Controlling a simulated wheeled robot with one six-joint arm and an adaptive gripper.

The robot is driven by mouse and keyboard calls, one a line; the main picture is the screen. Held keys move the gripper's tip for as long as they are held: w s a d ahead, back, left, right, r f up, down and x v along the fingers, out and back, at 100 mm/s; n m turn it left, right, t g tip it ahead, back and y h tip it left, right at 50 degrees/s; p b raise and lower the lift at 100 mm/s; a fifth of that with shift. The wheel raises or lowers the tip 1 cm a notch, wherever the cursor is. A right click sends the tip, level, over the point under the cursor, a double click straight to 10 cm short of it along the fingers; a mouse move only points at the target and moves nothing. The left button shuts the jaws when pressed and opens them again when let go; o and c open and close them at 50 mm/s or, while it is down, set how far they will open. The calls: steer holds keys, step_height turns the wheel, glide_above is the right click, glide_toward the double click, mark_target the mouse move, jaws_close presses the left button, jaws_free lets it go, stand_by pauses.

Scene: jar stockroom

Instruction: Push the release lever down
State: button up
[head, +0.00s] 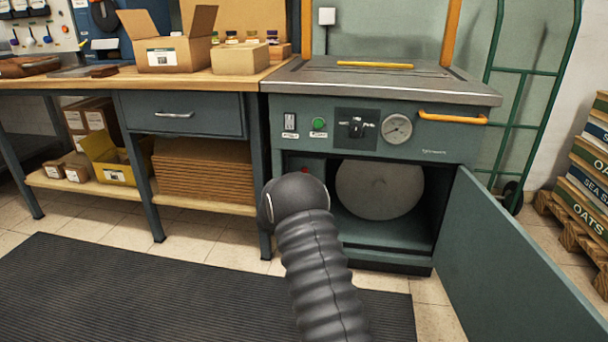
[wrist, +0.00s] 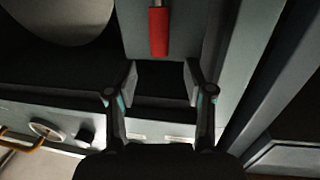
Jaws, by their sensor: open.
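The release lever shows in the wrist view as a red grip (wrist: 159,32) on a thin metal stem, against a grey panel inside the machine. In the head view a small red spot (head: 305,169) shows inside the open cabinet at its left side, mostly dark. My gripper (wrist: 160,78) is open and empty in the wrist view, its two fingers apart. The red grip lies beyond the fingertips, in line with the gap between them, with no contact seen. In the head view my dark arm hides the gripper.
The cabinet door (head: 510,255) stands open at the right. A large round grey disc (head: 380,188) sits inside the cabinet. An orange handle (head: 452,117) and a gauge (head: 397,128) are on the front above. A workbench drawer (head: 180,114) is at the left.

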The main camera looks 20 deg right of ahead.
steer(key=x, duration=0.8)
steer(key=shift+d, duration=0.1)
jaws_close()
